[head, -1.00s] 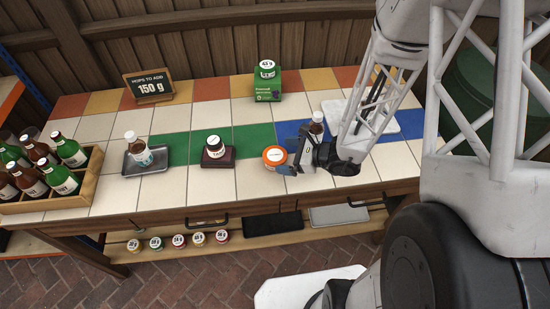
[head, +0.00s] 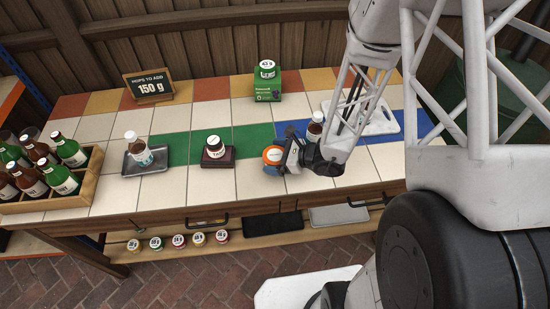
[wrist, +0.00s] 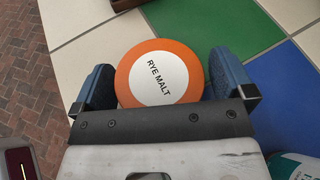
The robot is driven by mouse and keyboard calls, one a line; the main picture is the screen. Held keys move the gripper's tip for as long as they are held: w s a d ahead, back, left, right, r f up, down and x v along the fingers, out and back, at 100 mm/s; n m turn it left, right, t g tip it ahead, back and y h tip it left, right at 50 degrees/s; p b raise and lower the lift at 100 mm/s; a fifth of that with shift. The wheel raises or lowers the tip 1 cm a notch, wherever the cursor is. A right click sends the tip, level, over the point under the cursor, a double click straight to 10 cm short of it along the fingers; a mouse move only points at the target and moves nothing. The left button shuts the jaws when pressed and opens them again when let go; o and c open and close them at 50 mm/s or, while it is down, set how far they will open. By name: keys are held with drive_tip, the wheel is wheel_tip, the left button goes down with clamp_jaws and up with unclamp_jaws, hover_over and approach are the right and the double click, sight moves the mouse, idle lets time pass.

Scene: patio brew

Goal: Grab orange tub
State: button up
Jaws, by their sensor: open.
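The orange tub (head: 273,154) has a white round label and stands on the tiled table near the blue and white tiles. In the wrist view its lid (wrist: 181,53) reads "RYE MALT". My gripper (head: 276,157) is at the tub, low over the table. In the wrist view my gripper (wrist: 160,78) is open, with one blue finger pad on each side of the tub. The tub's near edge is hidden by the gripper body.
A white-capped brown bottle (head: 315,128) stands just right of my gripper. A green box (head: 267,83) stands behind. A crate of bottles (head: 88,182) is at far left.

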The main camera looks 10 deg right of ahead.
sight(275, 155)
drive_tip(key=c, duration=0.8)
drive_tip(key=shift+r, duration=0.15)
drive_tip(key=shift+r, duration=1.65)
drive_tip(key=s+d+r, duration=0.1)
drive_tip(key=s+d, duration=0.2)
drive_tip(key=s, duration=1.2)
drive_tip(key=shift+s+r, duration=0.2)
drive_tip(key=shift+s, duration=0.15)
